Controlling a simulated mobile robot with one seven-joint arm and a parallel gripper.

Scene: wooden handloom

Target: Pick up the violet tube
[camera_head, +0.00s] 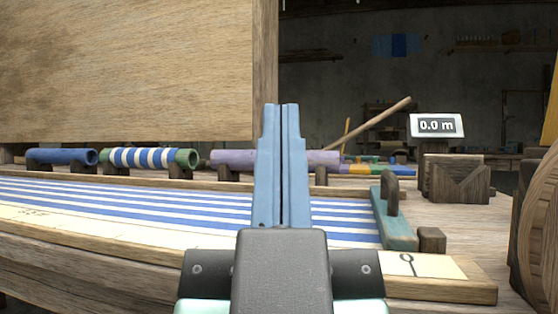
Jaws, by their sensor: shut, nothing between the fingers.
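The violet tube (233,159) lies level on dark wooden supports behind the striped cloth. Its middle is hidden behind my gripper (282,106), and its right part shows past the fingers. My gripper has two long blue fingers pressed together, pointing up in the picture, with nothing between them. The fingers are in front of the tube in the view; I cannot tell the distance between them.
Left of the violet tube lie a striped green-ended tube (150,158) and a blue tube (60,157). Striped cloth (180,208) spans the loom. A wooden panel (130,70) rises behind.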

